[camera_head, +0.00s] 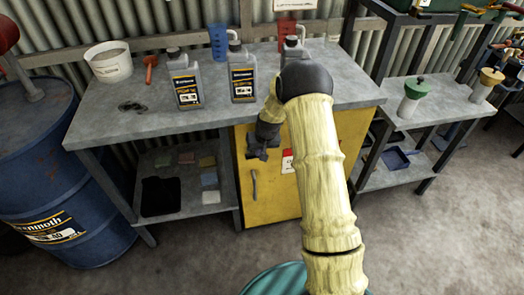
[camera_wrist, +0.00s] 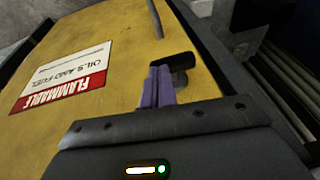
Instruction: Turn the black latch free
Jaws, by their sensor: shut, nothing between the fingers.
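The yellow cabinet (camera_head: 283,205) stands under the workbench, and its door fills much of the wrist view (camera_wrist: 120,50). The black latch (camera_wrist: 183,62) is on the door near its edge in the wrist view. My gripper (camera_wrist: 160,72) has its purple fingers shut with nothing between them. The fingertips are right beside the latch and overlap it in view; I cannot tell whether they touch. In the head view my gripper (camera_head: 262,155) is in front of the door's upper left, and I cannot make out the latch there. A grey bar handle (camera_head: 254,185) is below it, also in the wrist view (camera_wrist: 155,18).
A red and white flammable label (camera_wrist: 62,78) is on the door. The workbench (camera_head: 140,125) above holds oil bottles (camera_head: 242,72) and a white bucket (camera_head: 109,63). A blue drum (camera_head: 50,160) stands left. A side table (camera_head: 440,110) stands right. Some floor in front is clear.

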